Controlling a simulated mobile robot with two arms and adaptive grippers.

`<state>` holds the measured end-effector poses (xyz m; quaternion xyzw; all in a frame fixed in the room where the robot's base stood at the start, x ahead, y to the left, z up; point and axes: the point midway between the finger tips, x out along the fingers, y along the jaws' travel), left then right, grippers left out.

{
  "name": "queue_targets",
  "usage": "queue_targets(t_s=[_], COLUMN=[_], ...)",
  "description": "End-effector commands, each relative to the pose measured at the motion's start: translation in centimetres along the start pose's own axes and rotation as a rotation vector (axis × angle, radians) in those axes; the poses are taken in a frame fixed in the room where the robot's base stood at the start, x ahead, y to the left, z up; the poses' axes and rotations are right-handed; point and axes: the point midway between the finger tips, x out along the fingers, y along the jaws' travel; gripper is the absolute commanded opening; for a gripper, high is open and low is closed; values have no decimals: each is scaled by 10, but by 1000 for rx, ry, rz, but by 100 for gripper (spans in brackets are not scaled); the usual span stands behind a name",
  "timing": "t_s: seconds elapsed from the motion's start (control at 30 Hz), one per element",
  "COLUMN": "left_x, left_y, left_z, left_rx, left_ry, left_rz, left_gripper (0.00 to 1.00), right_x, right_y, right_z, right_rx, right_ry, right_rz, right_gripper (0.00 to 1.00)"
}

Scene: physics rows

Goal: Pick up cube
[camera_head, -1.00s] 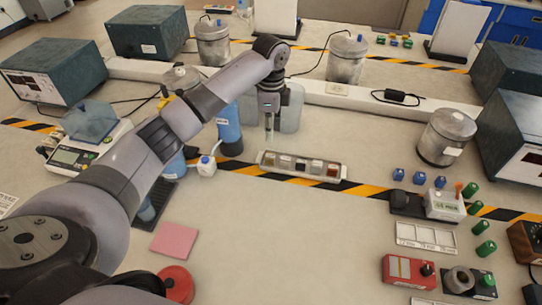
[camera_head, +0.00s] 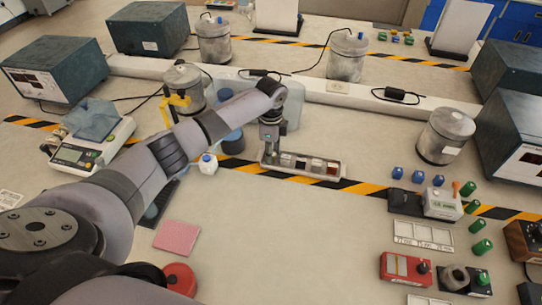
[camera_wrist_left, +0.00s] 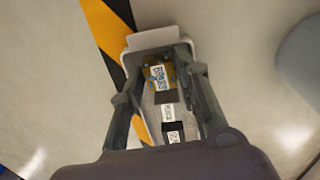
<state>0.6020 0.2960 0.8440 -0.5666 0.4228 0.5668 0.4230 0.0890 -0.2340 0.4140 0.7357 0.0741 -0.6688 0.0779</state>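A pale narrow tray (camera_head: 341,171) lies on the bench with several small cubes in a row. In the head view a whitish cube (camera_head: 286,160), a dark cube (camera_head: 301,163) and a brownish cube (camera_head: 333,169) show. My left gripper (camera_head: 270,150) points down at the tray's left end and hides the cube there. In the left wrist view its fingers (camera_wrist_left: 160,85) are spread on either side of the row. Between them a gold-brown labelled cube (camera_wrist_left: 157,77) and a black cube with a white label (camera_wrist_left: 173,132) show. I see no clear contact. My right gripper is out of view.
A white-capped small bottle (camera_head: 208,164) and a blue-topped container (camera_head: 232,142) stand left of the tray. A clear box (camera_head: 294,105) is behind the gripper. A pink pad (camera_head: 177,237) lies in front. Bench right of the pad is free.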

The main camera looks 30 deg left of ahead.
Motion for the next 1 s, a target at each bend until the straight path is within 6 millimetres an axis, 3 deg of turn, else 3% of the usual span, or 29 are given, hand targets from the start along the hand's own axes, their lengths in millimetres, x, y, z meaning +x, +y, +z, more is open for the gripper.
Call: queue_targets(t_s=[0.07, 0.53, 1.0], left_x=[0, -1, -4], left_y=[0, 0, -1], left_z=[0, 0, 0], left_rx=[0, 0, 0], left_ry=[0, 0, 1], left_rz=[0, 0, -2], left_gripper=[30, 0, 0], right_x=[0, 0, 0], right_y=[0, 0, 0], right_z=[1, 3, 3], right_rx=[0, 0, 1], right_ry=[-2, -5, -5], right_rz=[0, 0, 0], right_gripper=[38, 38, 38])
